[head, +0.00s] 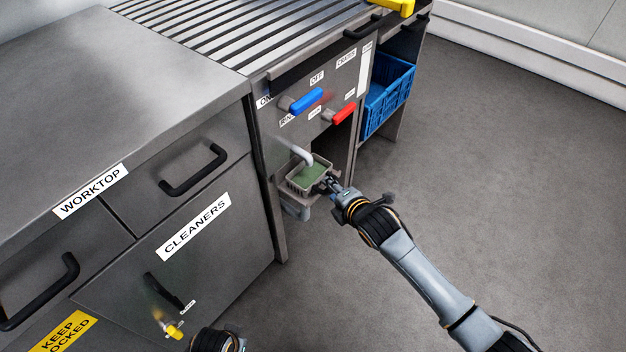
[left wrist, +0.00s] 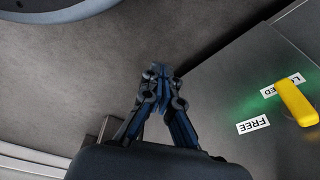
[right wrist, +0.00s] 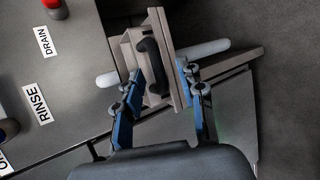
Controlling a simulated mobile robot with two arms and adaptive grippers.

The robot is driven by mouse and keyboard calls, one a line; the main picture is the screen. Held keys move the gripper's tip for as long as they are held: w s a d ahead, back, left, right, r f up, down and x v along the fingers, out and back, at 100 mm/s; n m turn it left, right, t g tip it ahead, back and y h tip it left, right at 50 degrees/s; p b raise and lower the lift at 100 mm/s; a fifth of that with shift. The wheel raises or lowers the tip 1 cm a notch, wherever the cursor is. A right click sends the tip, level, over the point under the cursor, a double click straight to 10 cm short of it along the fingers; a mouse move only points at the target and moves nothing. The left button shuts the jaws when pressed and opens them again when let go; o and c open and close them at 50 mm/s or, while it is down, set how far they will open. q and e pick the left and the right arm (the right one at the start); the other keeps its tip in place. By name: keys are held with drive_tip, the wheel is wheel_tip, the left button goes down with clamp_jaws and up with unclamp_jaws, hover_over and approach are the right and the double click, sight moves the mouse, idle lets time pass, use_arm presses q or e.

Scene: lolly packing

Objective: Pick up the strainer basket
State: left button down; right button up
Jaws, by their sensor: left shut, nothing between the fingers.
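The strainer basket (head: 296,185) is a small grey box with green inside, at the cabinet front below a pale spout (head: 302,154). It also shows in the right wrist view (right wrist: 170,50), with a black handle (right wrist: 153,66) facing my gripper. My right gripper (head: 329,185) is at the basket's near right side. In the right wrist view its fingers (right wrist: 163,88) are apart, one on each side of the handle; I cannot tell whether they touch the basket. My left gripper (left wrist: 160,76) is shut and empty, away from the basket.
A blue lever (head: 306,101) and a red lever (head: 343,114) stick out above the basket. A blue crate (head: 388,98) sits in a bay to the right. A yellow latch (left wrist: 296,103) is near my left gripper. The floor (head: 520,180) at right is clear.

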use_arm(q)
drive_tip(key=shift+w+r, duration=0.2)
drive_tip(key=shift+r, duration=0.25)
use_arm(e)
drive_tip(key=shift+w+a+f, duration=0.15)
drive_tip(key=shift+w+f, duration=0.05)
drive_tip(key=shift+w, duration=0.1)
clamp_jaws()
drive_tip(key=shift+r, duration=0.15)
